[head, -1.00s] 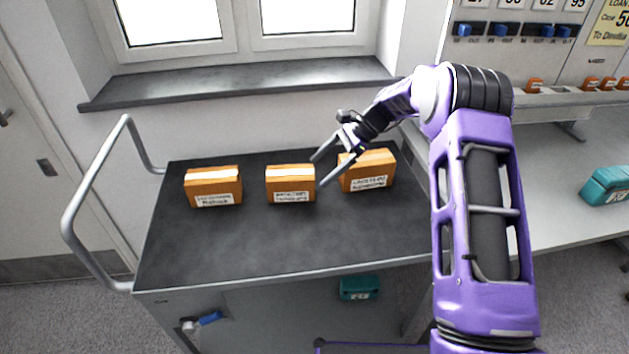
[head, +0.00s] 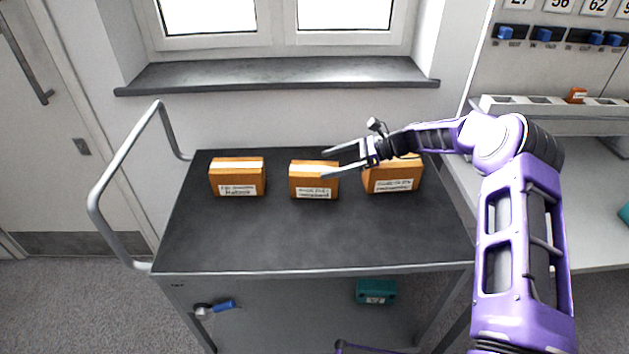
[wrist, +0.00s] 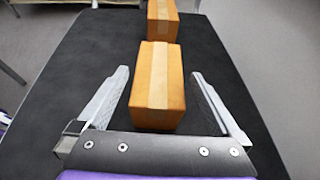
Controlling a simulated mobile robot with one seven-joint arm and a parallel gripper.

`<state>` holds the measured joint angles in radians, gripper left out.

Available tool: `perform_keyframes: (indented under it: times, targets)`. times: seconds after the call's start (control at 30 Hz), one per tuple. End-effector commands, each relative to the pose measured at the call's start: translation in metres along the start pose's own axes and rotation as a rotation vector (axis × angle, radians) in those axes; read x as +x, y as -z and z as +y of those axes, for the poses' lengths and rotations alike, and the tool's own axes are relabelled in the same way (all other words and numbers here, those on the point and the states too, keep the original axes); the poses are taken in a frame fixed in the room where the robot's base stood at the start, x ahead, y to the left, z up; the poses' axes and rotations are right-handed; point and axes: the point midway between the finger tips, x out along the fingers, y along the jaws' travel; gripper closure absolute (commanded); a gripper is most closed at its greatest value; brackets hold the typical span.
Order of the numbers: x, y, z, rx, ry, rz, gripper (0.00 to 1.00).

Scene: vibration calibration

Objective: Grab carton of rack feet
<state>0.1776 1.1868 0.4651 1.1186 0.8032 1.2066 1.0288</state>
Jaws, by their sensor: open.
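Three orange-brown cartons with pale tape and white labels stand in a row on the dark cart top: a left carton (head: 237,177), a middle carton (head: 313,181) and a right carton (head: 392,181). The label print is too small to tell which holds rack feet. My gripper (head: 324,164) is open and empty, pointing left at the middle carton from its right side. In the wrist view, the middle carton (wrist: 157,85) lies between the spread fingers with a gap on each side. The left carton (wrist: 162,20) lies beyond it. My gripper partly covers the right carton in the head view.
The cart top (head: 310,240) is clear in front of the cartons. A metal handle (head: 120,185) rises at its left. A teal box (head: 376,291) and a blue-handled tool (head: 215,307) are on the lower shelf. A windowsill (head: 280,75) is behind; a workbench (head: 590,190) stands right.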

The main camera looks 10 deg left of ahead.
Motion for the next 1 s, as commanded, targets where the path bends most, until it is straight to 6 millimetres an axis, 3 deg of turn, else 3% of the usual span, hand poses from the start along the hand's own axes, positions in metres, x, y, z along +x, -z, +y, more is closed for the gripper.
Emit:
perform_keyframes:
  times: [0.27,0.57,0.8,0.87,1.0]
  targets:
    - [0.017,-0.001,0.0,0.0,-0.001,0.001,0.0]
    - [0.059,-0.005,0.001,-0.001,-0.001,0.001,0.0]
    - [0.062,-0.005,0.0,0.0,0.001,0.001,0.0]
    - [0.062,-0.005,0.0,0.0,0.001,0.002,0.07]
    - [0.062,-0.005,0.0,0.0,0.001,0.002,0.32]
